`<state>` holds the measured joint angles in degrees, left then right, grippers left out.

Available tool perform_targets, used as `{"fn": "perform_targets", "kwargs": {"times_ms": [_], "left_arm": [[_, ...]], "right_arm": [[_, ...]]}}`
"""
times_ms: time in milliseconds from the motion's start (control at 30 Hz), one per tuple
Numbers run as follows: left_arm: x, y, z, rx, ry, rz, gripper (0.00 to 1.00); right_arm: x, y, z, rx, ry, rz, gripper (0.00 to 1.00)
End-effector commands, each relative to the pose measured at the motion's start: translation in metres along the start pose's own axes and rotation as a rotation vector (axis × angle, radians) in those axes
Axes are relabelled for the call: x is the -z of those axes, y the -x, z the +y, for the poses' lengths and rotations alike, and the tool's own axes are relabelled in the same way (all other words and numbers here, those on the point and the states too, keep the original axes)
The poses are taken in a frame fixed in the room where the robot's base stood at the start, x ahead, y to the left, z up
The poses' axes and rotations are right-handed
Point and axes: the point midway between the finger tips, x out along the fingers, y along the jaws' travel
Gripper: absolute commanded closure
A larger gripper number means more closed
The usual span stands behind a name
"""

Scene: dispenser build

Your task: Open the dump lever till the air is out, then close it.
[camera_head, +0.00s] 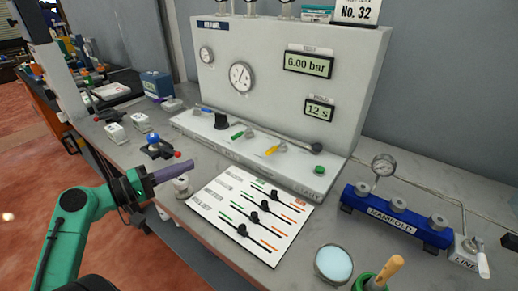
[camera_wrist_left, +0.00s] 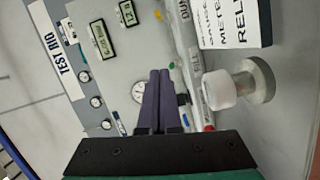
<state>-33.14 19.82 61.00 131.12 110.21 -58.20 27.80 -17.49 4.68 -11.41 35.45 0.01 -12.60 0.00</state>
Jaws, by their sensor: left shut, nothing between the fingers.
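In the wrist view, a yellow lever (camera_wrist_left: 158,15) lies by a label reading DUMP (camera_wrist_left: 183,10), partly cut off. The rig's display (camera_head: 307,63) reads 6.00 bar; a lower display (camera_head: 319,110) reads 12 s. My left gripper (camera_head: 190,164), with purple fingers, is shut and empty, in front of the ledge and apart from the levers. It also shows in the wrist view (camera_wrist_left: 159,75). My right gripper is not in view.
A white card with slider-like marks (camera_head: 215,190) lies before the rig. A small white knob (camera_head: 182,187) stands below my gripper. A blue manifold (camera_head: 400,217), a gauge (camera_head: 383,165), a pale blue dish (camera_head: 333,263) and a wooden-handled tool (camera_head: 385,271) are at the right.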

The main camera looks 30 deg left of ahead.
Motion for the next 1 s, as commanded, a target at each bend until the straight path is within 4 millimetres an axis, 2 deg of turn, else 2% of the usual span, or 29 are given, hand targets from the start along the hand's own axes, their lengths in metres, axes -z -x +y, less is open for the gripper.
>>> {"fn": "perform_targets", "kwargs": {"times_ms": [167,933,1000], "left_arm": [[-0.001,-0.027,0.003,-0.001,-0.001,-0.005,1.0],[0.001,-0.197,0.005,-0.002,-0.001,0.0,1.0],[-0.012,-0.201,0.007,0.001,0.004,-0.003,1.0]], "right_arm": [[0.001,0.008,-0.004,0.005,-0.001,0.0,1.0],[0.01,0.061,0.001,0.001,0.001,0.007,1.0],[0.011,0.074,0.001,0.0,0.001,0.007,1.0]]}}
